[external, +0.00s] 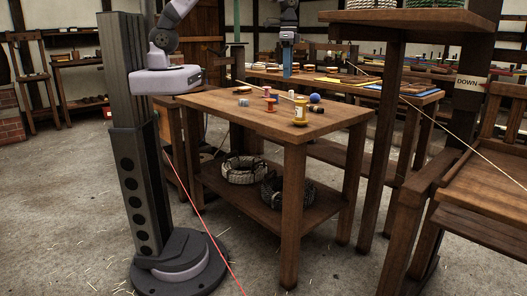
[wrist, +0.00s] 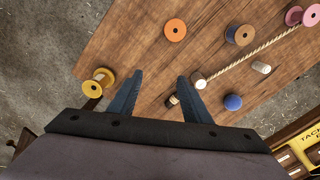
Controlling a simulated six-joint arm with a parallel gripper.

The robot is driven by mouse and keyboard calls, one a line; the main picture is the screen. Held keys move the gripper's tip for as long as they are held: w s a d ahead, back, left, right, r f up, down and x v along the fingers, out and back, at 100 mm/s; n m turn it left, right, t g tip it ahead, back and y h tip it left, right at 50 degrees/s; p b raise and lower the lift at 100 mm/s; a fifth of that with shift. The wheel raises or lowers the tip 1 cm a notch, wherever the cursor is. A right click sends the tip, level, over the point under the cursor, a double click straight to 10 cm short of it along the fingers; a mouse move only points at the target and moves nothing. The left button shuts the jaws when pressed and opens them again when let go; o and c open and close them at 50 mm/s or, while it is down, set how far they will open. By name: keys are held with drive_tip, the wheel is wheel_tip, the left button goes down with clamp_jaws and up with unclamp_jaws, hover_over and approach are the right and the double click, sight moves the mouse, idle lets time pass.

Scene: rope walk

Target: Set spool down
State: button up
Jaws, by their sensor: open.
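My gripper (wrist: 160,78) is open in the wrist view, with bare wood between its fingertips and nothing held. A yellow spool (wrist: 97,82) is left of the left finger, at the table edge. A pink spool (wrist: 300,15) is at the far right corner. A blue round piece (wrist: 233,102) is right of the right finger. In the external view my gripper (external: 287,66) hangs at the table's far side. Which spool the task means is unclear.
Small pale-ended pieces lie by the right finger (wrist: 197,80), one partly hidden. A rope (wrist: 240,56) runs across the wooden table (wrist: 130,35). In the external view, coils (external: 243,169) lie on the lower shelf and a raised shelf (external: 400,15) stands at right.

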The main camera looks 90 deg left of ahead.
drive_tip(key=s+d+f, duration=0.1)
drive_tip(key=s+d, duration=0.3)
drive_tip(key=s, duration=0.3)
drive_tip(key=s+d+f+n, duration=0.1)
drive_tip(key=s+d, duration=0.3)
drive_tip(key=s, duration=0.4)
drive_tip(key=s+d+f+n, duration=0.1)
drive_tip(key=s+d, duration=0.2)
drive_tip(key=s, duration=0.5)
drive_tip(key=shift+d+f, duration=0.3)
drive_tip(key=shift+d, duration=0.1)
wheel_tip(320, 180, up, 3)
drive_tip(key=p, duration=0.3)
drive_tip(key=shift+f, duration=0.1)
idle(4.7)
